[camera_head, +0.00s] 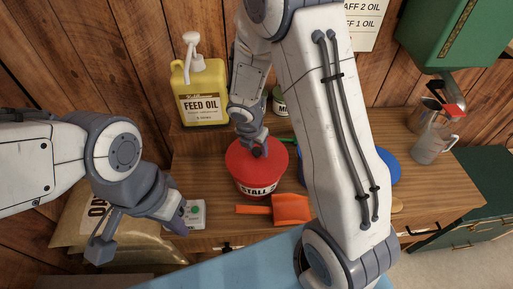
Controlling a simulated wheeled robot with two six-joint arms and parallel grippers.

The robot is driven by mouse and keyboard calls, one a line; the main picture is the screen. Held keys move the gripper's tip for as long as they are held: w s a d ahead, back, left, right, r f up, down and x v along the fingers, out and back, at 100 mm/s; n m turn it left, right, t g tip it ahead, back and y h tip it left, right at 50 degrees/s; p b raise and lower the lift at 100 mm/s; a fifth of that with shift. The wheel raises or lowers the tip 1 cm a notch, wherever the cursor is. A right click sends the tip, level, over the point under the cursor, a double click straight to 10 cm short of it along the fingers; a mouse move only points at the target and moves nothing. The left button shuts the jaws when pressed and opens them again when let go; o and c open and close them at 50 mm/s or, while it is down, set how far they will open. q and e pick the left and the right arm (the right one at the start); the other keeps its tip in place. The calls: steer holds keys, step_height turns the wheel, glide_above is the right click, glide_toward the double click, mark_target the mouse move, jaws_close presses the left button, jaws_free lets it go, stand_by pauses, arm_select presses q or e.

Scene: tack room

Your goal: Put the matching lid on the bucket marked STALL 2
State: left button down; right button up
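A red bucket (257,190) stands upright on the wooden bench; its label reads STALL, and I cannot read the number. A red lid (275,158) with a dark knob lies over the bucket's mouth, looking level; I cannot tell whether it is fully seated. My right gripper (257,150) reaches down from above, its fingers at the knob and seemingly shut on it. My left gripper (178,216) is low at the left, beside a small white box, away from the bucket; its fingers are not clear. A blue round thing (386,168) is mostly hidden behind my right arm.
A yellow FEED OIL jug (202,95) with a pump stands behind the bucket. An orange scoop (290,209) lies in front. A small tin (279,101) stands at the back, a clear jug (432,146) at the right. A feed sack (90,215) is at the left.

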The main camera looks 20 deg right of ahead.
mark_target(251, 164)
steer(key=shift+r, duration=0.1)
steer(key=p+v, duration=0.9)
steer(key=v, duration=0.1)
steer(key=shift+r+p, duration=0.35)
steer(key=shift+r, duration=0.05)
steer(key=shift+a, duration=0.1)
stand_by(0.5)
steer(key=s+a+m+g+y+b, duration=0.1)
steer(key=s+a+m+b, duration=0.5)
steer(key=s+m, duration=0.3)
steer(key=s+a+m+g+y+b, duration=0.1)
steer(key=s+a+m+y+b, duration=0.1)
steer(key=s+a+m+b, duration=0.3)
steer(key=s+m+b, duration=0.4)
steer(key=s+m, duration=0.1)
steer(key=s, duration=0.2)
steer(key=shift+s+a+f, duration=0.3)
steer(key=shift+a, duration=0.1)
